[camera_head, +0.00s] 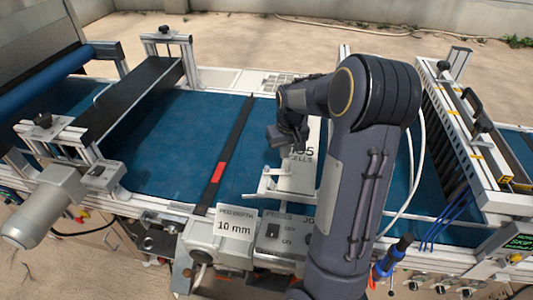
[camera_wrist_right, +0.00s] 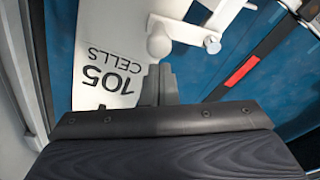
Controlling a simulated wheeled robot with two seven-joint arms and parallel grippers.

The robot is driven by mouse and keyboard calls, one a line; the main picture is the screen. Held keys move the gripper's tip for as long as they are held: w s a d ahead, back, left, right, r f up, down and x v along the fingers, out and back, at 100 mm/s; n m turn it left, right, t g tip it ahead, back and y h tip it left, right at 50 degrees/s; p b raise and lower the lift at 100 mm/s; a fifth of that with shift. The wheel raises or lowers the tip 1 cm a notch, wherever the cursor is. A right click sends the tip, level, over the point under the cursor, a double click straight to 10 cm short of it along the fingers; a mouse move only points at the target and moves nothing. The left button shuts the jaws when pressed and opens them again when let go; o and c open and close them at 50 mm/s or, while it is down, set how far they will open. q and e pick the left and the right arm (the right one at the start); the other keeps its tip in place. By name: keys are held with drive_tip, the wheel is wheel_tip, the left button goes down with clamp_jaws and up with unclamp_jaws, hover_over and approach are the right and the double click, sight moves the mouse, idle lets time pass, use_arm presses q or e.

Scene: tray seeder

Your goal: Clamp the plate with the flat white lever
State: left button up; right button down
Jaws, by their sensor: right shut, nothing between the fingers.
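The white plate printed "105 CELLS" (camera_head: 298,177) lies across the blue belt, partly hidden by my right arm; it also shows in the right wrist view (camera_wrist_right: 92,48). White bar-like parts (camera_head: 265,188) stand at its left near end. In the right wrist view a white arm with round knobs (camera_wrist_right: 178,28) lies beside the plate; I cannot tell surely which part is the flat lever or whether it is clamped. My right gripper (camera_head: 284,142) is shut and empty over the plate; its fingers (camera_wrist_right: 158,82) show close by the printing. Any contact is unclear. My left gripper is out of view.
A black strip with a red mark (camera_head: 219,172) crosses the blue belt (camera_head: 165,150) left of the plate. A control box marked "10 mm" (camera_head: 234,226) stands at the near edge. A black-toothed frame (camera_head: 455,130) stands at right, a grey motor (camera_head: 42,207) at left.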

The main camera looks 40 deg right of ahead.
wheel_tip(320, 180, up, 5)
drive_tip(key=p, duration=0.3)
drive_tip(key=shift+f, duration=0.1)
idle(0.4)
drive_tip(key=s+a+r+t+y, duration=0.1)
drive_tip(key=s+a+r, duration=0.3)
drive_tip(key=a, duration=0.3)
drive_tip(key=s+a+r+t+y, duration=0.2)
drive_tip(key=s+a+r, duration=0.2)
drive_tip(key=a, duration=0.3)
drive_tip(key=s+a+n+t+y, duration=0.1)
drive_tip(key=s+a+n, duration=0.1)
drive_tip(key=s+a, duration=0.9)
drive_tip(key=shift+s+f+n, duration=0.25)
drive_tip(key=shift+f+n, duration=0.05)
drive_tip(key=shift+f, duration=0.05)
drive_tip(key=shift+s, duration=0.1)
